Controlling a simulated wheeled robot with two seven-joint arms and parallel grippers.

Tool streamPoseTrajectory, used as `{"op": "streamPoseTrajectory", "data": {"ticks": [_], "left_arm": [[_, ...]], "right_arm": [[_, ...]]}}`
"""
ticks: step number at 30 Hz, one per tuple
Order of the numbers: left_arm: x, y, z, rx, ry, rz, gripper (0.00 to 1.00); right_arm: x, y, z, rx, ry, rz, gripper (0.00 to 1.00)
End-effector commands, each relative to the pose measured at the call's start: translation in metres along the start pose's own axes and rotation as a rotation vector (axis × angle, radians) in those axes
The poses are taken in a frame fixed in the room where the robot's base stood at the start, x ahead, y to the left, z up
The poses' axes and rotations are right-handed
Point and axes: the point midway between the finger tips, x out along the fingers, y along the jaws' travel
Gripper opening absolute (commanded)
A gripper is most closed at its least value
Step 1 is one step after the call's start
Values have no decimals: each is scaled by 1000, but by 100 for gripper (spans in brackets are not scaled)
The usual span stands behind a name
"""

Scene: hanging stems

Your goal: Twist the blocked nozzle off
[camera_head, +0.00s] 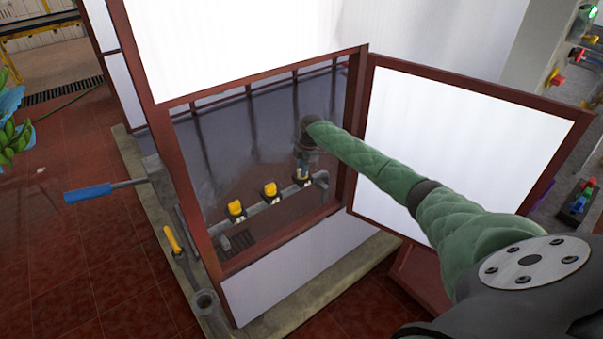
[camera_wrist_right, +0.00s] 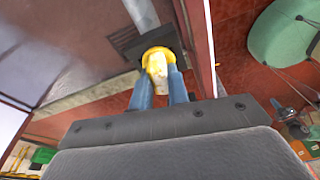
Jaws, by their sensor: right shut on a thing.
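My right arm in its green sleeve reaches through the open panel of a booth. My right gripper (camera_head: 303,170) is at the right end of a grey pipe (camera_head: 288,194) there. In the right wrist view its blue fingers (camera_wrist_right: 160,88) are shut on a nozzle (camera_wrist_right: 157,66) with a yellow collar and pale body, at a dark fitting on the pipe. In the head view the fingers largely hide this nozzle. Two more yellow nozzles, a middle one (camera_head: 270,190) and a left one (camera_head: 237,208), sit along the same pipe. My left gripper is out of view.
The red-brown frame (camera_head: 356,130) edges the opening, and the white door (camera_head: 455,150) stands open close to my right arm. Red tiled floor (camera_head: 70,250) lies clear at left.

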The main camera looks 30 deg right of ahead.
Motion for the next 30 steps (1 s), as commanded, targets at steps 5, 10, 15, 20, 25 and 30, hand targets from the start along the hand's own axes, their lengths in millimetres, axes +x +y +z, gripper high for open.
{"op": "streamPoseTrajectory", "data": {"ticks": [5, 10, 15, 20, 25, 30], "left_arm": [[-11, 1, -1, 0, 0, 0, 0], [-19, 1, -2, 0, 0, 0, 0], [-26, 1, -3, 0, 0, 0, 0], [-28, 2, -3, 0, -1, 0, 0], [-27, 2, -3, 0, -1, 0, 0], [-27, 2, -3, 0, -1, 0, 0]], "right_arm": [[-2, 0, -1, 73, 1, 15, 0], [-2, 0, 0, 145, 0, 30, 0], [-2, 0, 0, 212, 1, 43, 0], [0, 0, 0, 242, 0, 49, 0], [0, 0, 0, 244, 0, 50, 0], [0, 0, 0, 244, 0, 50, 0]]}}
